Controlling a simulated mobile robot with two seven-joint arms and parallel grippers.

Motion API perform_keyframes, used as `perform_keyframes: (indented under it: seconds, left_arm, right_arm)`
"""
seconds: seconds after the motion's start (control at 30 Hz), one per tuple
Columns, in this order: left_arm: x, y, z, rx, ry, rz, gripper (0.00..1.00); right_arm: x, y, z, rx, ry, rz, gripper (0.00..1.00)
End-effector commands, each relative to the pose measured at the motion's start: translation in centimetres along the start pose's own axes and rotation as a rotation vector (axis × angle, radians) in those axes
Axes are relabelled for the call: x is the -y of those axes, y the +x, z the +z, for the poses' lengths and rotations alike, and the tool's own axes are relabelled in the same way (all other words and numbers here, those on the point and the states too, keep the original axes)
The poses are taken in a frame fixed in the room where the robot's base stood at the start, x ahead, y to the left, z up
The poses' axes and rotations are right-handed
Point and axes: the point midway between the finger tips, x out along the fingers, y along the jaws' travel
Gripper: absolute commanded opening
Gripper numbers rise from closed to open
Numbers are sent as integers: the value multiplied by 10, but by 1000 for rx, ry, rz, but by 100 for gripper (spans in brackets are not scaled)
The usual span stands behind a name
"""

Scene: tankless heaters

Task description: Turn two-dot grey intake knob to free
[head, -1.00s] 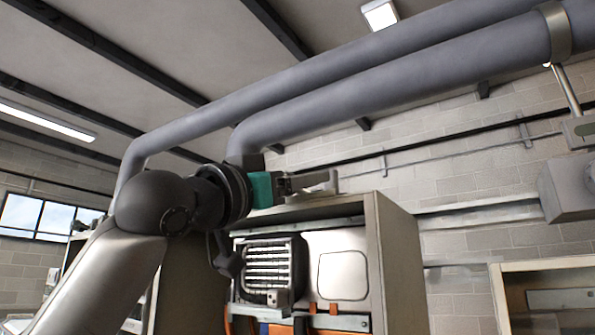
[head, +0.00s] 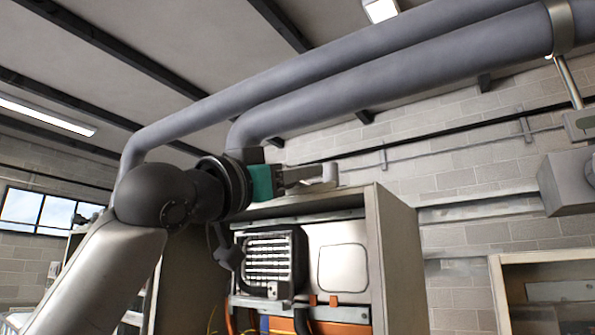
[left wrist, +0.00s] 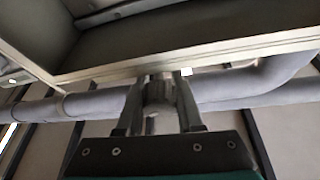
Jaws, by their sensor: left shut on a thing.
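My left gripper (head: 318,175) is at the top of the open cabinet, just above its upper edge. Its fingers are shut on a small light grey knob (head: 330,172), which stands at the fingertips. In the left wrist view the two fingers (left wrist: 158,98) close around the grey knob (left wrist: 157,88) from both sides. The fingers hide part of the knob, and I cannot make out any dots or markings on it. My right gripper is in neither view.
The open cabinet (head: 398,255) holds a heater unit with a finned grille (head: 268,262) and a pale panel (head: 343,270). Thick grey pipes (head: 340,90) run overhead, close above my left wrist. A grey box (head: 567,185) is on the right wall.

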Motion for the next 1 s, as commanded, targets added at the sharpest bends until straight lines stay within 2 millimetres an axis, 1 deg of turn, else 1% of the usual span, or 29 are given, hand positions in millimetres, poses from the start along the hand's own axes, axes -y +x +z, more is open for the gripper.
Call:
perform_keyframes:
  seconds: [0.17,0.4,0.6,0.73,0.97,1.0]
  left_arm:
    - [-1,0,1,-2,-51,-17,0]
    - [1,-1,3,-14,-289,-115,0]
    - [5,-1,1,-20,-433,-178,0]
    - [7,-1,1,-20,-461,-193,0]
    - [7,-1,0,-20,-460,-193,0]
    - [7,-1,0,-21,-460,-192,37]
  right_arm:
    - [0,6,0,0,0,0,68]
    - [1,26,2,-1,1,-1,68]
    - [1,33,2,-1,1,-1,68]
    - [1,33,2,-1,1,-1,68]
    - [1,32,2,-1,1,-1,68]
    - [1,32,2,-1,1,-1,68]
